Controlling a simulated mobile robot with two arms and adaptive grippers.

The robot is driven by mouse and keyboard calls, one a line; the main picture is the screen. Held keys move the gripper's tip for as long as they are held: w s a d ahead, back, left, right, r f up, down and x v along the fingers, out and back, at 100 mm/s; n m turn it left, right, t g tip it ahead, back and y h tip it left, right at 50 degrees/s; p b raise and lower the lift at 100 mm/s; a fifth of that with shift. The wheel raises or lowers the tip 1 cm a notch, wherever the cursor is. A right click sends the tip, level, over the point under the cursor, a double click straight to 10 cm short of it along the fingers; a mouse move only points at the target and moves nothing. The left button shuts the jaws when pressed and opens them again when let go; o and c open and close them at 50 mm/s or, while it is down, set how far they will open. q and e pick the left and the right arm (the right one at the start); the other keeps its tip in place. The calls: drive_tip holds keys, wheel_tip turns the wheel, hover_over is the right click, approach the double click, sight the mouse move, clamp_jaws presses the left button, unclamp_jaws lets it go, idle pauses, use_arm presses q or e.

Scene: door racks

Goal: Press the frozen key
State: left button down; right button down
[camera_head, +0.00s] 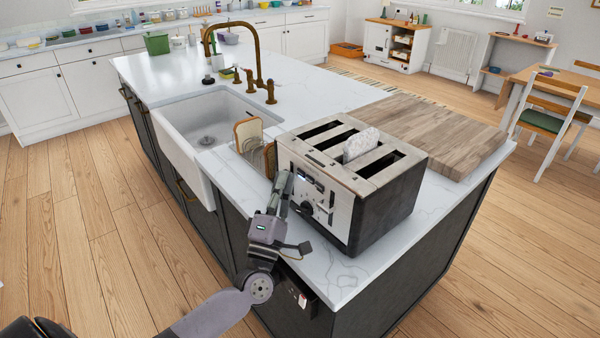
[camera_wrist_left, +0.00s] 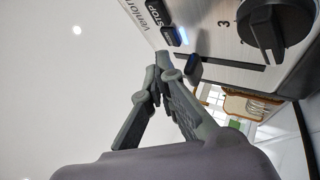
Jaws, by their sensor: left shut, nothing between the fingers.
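The toaster (camera_head: 345,205), steel and black with several slots, stands on the white island counter. A pale, frosty-looking slice (camera_head: 361,144) sticks up from one slot. My left gripper (camera_head: 285,188) is shut and empty in front of the toaster's control panel. In the left wrist view the closed fingertips (camera_wrist_left: 160,72) are close to a row of keys; contact cannot be told. The frozen key's label is not readable. My right gripper is not in view.
A dark round dial (camera_wrist_left: 278,25) is beside the keys. A wire rack with bread slices (camera_head: 248,133) stands left of the toaster, near the white sink (camera_head: 205,125). A wooden board (camera_head: 440,130) lies behind the toaster. The counter's front edge is close below my gripper.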

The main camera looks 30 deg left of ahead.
use_arm(q)
drive_tip(key=shift+s+a+p, duration=0.1)
drive_tip(key=shift+s+a, duration=0.2)
drive_tip(key=shift+s, duration=0.45)
drive_tip(key=shift+s+a+p, duration=0.1)
drive_tip(key=shift+s+a, duration=0.25)
drive_tip(key=shift+s, duration=0.45)
drive_tip(key=shift+s+a+p, duration=0.1)
drive_tip(key=shift+s+a, duration=0.2)
drive_tip(key=shift+s, duration=0.45)
